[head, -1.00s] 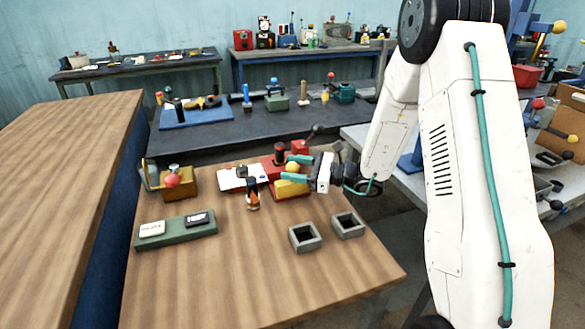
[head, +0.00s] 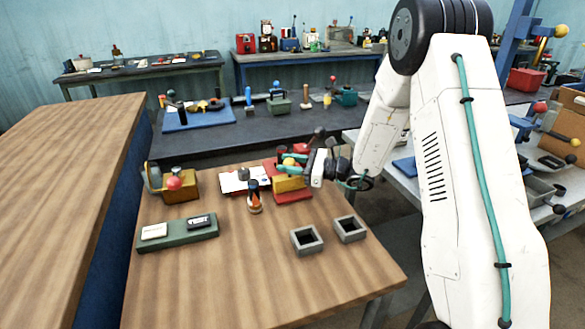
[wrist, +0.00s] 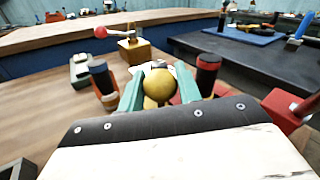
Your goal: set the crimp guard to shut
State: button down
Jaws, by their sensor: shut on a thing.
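The crimp guard appears to be the yellow block (head: 289,184) on a red base, with a yellow ball knob (head: 289,161) above it. My gripper (head: 286,163) reaches in from the right, its teal fingers on either side of the knob. In the wrist view the yellow knob (wrist: 159,85) sits squeezed between both teal fingertips (wrist: 160,92). The fingers and wrist partly hide the guard's far side, and I cannot read its exact angle.
A black-and-orange stamp-like tool (head: 254,197) stands just left of the guard. A red ball on a brass-coloured block (head: 181,189) is farther left. A green tray (head: 178,233) and two grey square cups (head: 307,240) (head: 349,229) lie in front. The table's front is clear.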

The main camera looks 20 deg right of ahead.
jog(key=shift+w+d+r, duration=0.1)
jog(key=shift+w, duration=0.05)
jog(key=c, duration=1)
grip_release()
jog(key=shift+w, duration=0.1)
jog(key=shift+c, duration=0.2)
jog(key=v, duration=0.7)
jog(key=shift+s+d, duration=0.25)
